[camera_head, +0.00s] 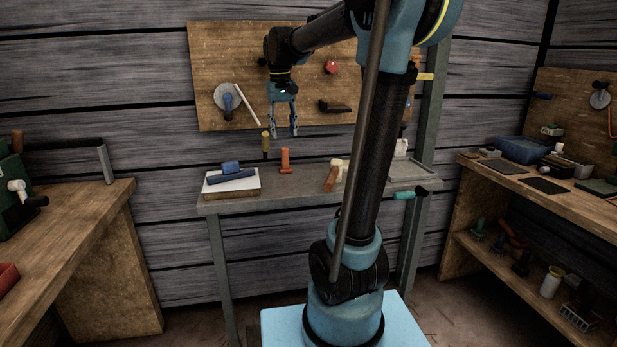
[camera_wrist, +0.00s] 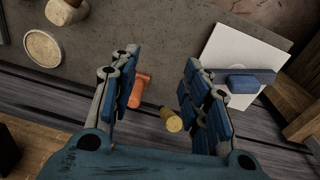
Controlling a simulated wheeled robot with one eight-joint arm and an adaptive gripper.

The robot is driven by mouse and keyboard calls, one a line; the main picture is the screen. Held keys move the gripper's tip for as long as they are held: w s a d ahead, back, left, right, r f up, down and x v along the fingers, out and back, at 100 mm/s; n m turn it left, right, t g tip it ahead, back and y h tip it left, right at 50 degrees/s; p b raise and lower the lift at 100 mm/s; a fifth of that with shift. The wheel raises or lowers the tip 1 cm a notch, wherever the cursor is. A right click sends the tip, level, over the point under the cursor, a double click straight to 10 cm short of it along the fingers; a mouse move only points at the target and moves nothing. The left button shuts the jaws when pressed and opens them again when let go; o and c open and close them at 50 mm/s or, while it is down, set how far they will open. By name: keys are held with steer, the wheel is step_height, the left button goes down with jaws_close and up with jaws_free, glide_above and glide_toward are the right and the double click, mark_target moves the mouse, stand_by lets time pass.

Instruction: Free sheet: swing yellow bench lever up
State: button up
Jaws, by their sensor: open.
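A white sheet (camera_head: 243,183) lies on a board at the left of the grey bench (camera_head: 300,196), under a blue bar (camera_head: 231,178) with a blue block on it. They also show in the wrist view, where the sheet (camera_wrist: 218,48) is at the upper right. A yellow-tipped lever (camera_head: 265,142) stands upright behind the bench's back edge, right of the sheet. In the wrist view its yellow end (camera_wrist: 172,123) shows between my fingers, apart from both. My gripper (camera_head: 284,134) points down, open and empty, above the bench and slightly right of the lever in the head view.
An orange-handled thing (camera_head: 285,161) stands close right of the lever; in the wrist view it (camera_wrist: 138,90) is beside my left finger. A wooden mallet (camera_head: 332,177) lies farther right. A pegboard (camera_head: 300,85) is behind. Side benches (camera_head: 110,205) (camera_head: 530,178) flank the room.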

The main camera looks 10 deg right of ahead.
steer(key=s+d+f, duration=0.3)
steer(key=s+f, duration=0.2)
steer(key=s, duration=0.3)
steer(key=s+d+f+m+y, duration=0.1)
steer(key=s+d+f, duration=0.1)
steer(key=s+f, duration=0.4)
steer(key=shift+s+d+t, duration=0.4)
steer(key=shift+s, duration=0.65)
steer(key=s+d+f, duration=0.2)
steer(key=s+f, duration=0.9)
steer(key=f, duration=0.3)
steer(key=shift+s+d+f+t+h, duration=0.25)
steer(key=shift+s+d+t+h, duration=0.05)
steer(key=shift+d+t, duration=0.1)
